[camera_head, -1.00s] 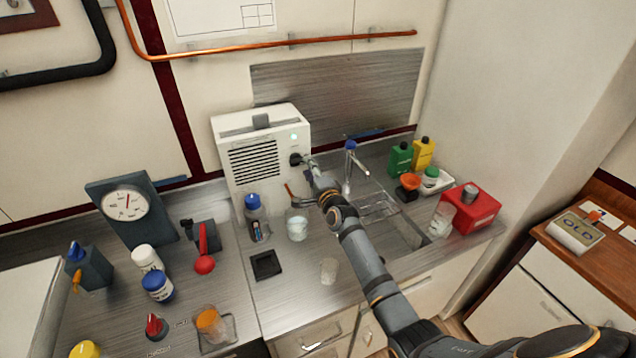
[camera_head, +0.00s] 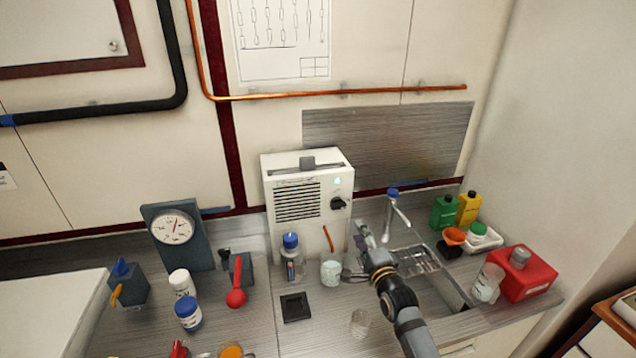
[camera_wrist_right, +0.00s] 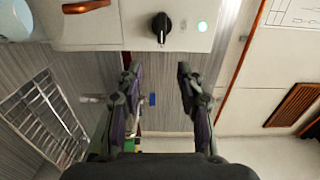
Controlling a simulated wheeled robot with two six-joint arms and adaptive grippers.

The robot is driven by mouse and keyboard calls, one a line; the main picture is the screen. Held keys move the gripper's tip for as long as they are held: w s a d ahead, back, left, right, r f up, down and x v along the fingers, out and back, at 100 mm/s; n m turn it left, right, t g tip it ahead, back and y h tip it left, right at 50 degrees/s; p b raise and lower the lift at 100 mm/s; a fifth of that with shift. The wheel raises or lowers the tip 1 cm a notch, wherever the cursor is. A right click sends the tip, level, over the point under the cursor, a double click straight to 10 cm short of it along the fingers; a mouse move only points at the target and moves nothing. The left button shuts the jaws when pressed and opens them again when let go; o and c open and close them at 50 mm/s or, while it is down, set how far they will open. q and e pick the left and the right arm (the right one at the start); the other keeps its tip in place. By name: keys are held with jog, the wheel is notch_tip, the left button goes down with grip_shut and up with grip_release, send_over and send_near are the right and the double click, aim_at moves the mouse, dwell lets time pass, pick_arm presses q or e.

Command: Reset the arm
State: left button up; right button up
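My right gripper (camera_head: 353,256) is in front of the white box (camera_head: 307,166), below its black knob (camera_head: 338,203) and beside a glass beaker. It is open and empty. In the right wrist view, the two fingers of my right gripper (camera_wrist_right: 158,78) stand apart with nothing between them. The black knob (camera_wrist_right: 161,27) and a lit pale-green light (camera_wrist_right: 202,26) show beyond the fingertips, apart from them. My right arm comes in from the lower right in the head view. My left gripper is in neither view.
The beaker (camera_head: 331,270) with a reddish-brown stick stands close left of the gripper. A blue-capped bottle (camera_head: 291,259) is further left. The tap (camera_head: 394,212) and sink (camera_head: 440,286) are right. A clear glass (camera_head: 360,322) stands in front. A red box (camera_head: 528,276) is at the right.

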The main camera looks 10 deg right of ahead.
jog(key=s+a+f+n+g, duration=0.2)
jog(key=s+f+n+g, duration=0.5)
jog(key=s+f+n, duration=0.45)
jog(key=s+d+f+n+g+h, duration=0.1)
jog(key=s+n+g, duration=0.6)
jog(key=s, duration=1.3)
notch_tip(320, 180, down, 27)
jog(key=s+d+g+b, duration=0.2)
jog(key=d, duration=0.1)
jog(key=s+d+f+b, duration=0.1)
jog(key=s+f+b, duration=0.1)
jog(key=s+f, duration=1.8)
jog(key=shift+g, duration=0.4)
jog(key=shift+d+m, duration=0.1)
jog(key=shift+m, duration=0.15)
